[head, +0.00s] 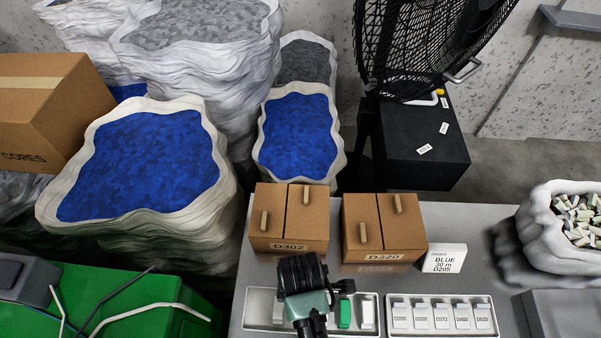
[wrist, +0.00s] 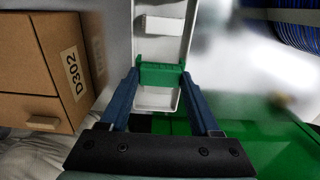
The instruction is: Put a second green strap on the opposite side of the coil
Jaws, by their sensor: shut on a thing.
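A green strap (wrist: 160,76) lies between the two blue fingertips of my gripper (wrist: 160,82) in the wrist view, and the gripper is shut on it. The strap is at or just above a white tray (wrist: 176,44); I cannot tell whether it touches the bottom. In the head view a green strap (head: 345,313) shows in the tray (head: 290,292) just right of my gripper (head: 304,287), whose body hides part of the tray. A coil of blue cable (wrist: 290,22) is cut off at the top right of the wrist view. No strap on it is visible.
Brown boxes D302 (head: 288,225) and D320 (head: 382,235) stand behind the tray, with a white label card (head: 444,258). A second tray (head: 441,325) of labelled white pieces stands to the right. A sack (head: 572,235) is at far right. Grey table between is bare.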

